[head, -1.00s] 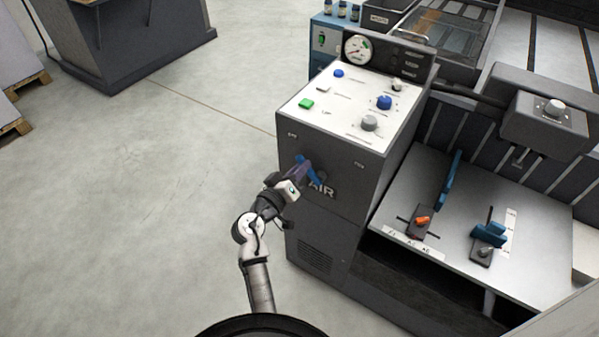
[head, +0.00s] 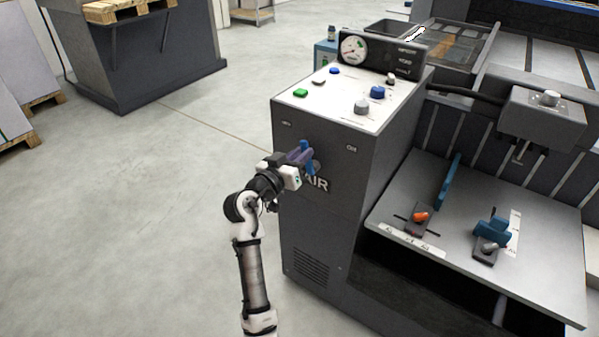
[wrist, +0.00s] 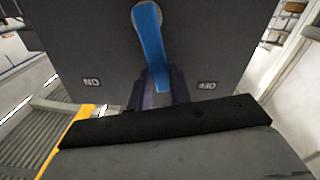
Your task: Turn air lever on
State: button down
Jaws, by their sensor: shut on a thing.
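The blue air lever (head: 306,152) is on the front face of the dark grey cabinet, above the raised AIR lettering (head: 315,184). My gripper (head: 298,154) is shut on the lever's free end. In the wrist view, which is upside down, the lever (wrist: 150,42) runs from its round pivot to between my gripper's dark fingers (wrist: 159,88). It stands near upright, leaning a little to the OFF side. The OFF label (wrist: 207,85) and ON label (wrist: 91,83) sit on either side. The fingers hide part of the lever's end.
The cabinet's white top panel (head: 335,105) carries several buttons and knobs, with a gauge (head: 353,49) behind. A metal shelf (head: 465,225) with orange and blue handles is at right. The floor at left is open.

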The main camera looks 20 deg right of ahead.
jog(key=m+b, duration=0.1)
jog(key=b, duration=0.1)
jog(key=s+d+m+b, duration=0.1)
jog(key=m+b, duration=0.1)
jog(key=s+m+b, duration=0.1)
jog(key=b, duration=0.1)
jog(key=shift+d+f+m, duration=0.2)
jog(key=shift+f+m, duration=0.1)
jog(key=m+b, duration=0.1)
jog(key=b, duration=0.1)
jog(key=s+d+m+b, duration=0.1)
jog(key=m+b, duration=0.2)
jog(key=b, duration=0.1)
jog(key=shift+s+d+f, duration=0.15)
jog(key=shift+s+f, duration=0.15)
jog(key=shift+s, duration=0.05)
jog(key=m+b, duration=0.2)
jog(key=s+m+b, duration=0.1)
jog(key=shift+d+f+b, duration=0.25)
jog(key=shift+d+b, duration=0.05)
jog(key=shift+d, duration=0.1)
jog(key=shift+m, duration=0.3)
jog(key=c, duration=1.3)
grip_release()
jog(key=b+v, duration=0.2)
jog(key=v, duration=1.1)
jog(key=shift+s+a, duration=0.25)
